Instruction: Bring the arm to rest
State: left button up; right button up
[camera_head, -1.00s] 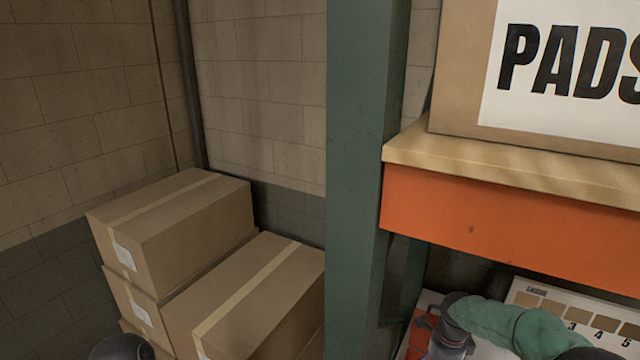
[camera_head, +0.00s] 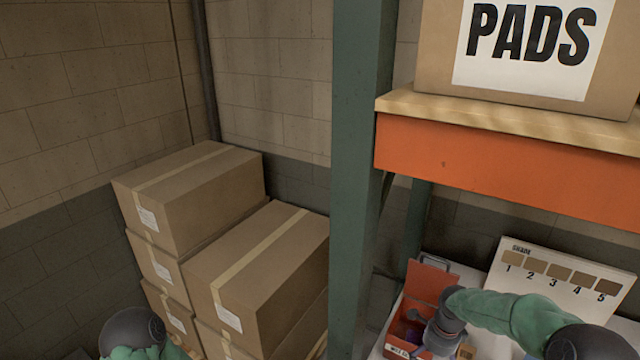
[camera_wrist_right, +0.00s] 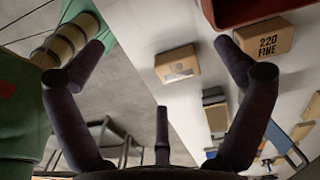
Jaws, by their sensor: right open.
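My right arm (camera_head: 510,315), in a green sleeve, comes in from the lower right in the head view. Its dark wrist is at a red open-topped box (camera_head: 410,310) on the lower shelf; the fingertips are not clear there. A dark joint of my left arm (camera_head: 133,330) shows at the bottom left; the left gripper is out of view.
A green post (camera_head: 360,180) and an orange shelf beam (camera_head: 500,165) stand close above my right arm. A numbered shade card (camera_head: 560,280) is behind the arm. Stacked cartons (camera_head: 190,195) fill the left. A "220 FINE" box (camera_wrist_right: 263,45) lies on a white surface (camera_wrist_right: 180,100).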

jog(key=s+a+f+n, duration=0.1)
jog(key=a+f+n, duration=0.1)
jog(key=a+f, duration=0.1)
jog(key=s+a+f+n+y, duration=0.1)
jog(key=s+a+f+n, duration=0.1)
jog(key=a+f, duration=0.1)
jog(key=s+a+f+n+y, duration=0.1)
jog(key=s+a+f+n, duration=0.1)
jog(key=a+f, duration=0.1)
jog(key=shift+s+f+n, duration=0.1)
jog(key=shift+f+n, duration=0.3)
jog(key=shift+f, duration=0.15)
jog(key=s+a+f+n+y, duration=0.1)
jog(key=s+a+f+n, duration=0.45)
jog(key=s, duration=0.35)
jog(key=s+a+f+n, duration=0.45)
jog(key=s+n, duration=0.25)
jog(key=s, duration=0.2)
notch_tip(320, 180, down, 16)
jog(key=b, duration=1.6)
jog(key=shift+s+a+r, duration=0.2)
jog(key=shift+a, duration=0.1)
jog(key=shift+n, duration=0.25)
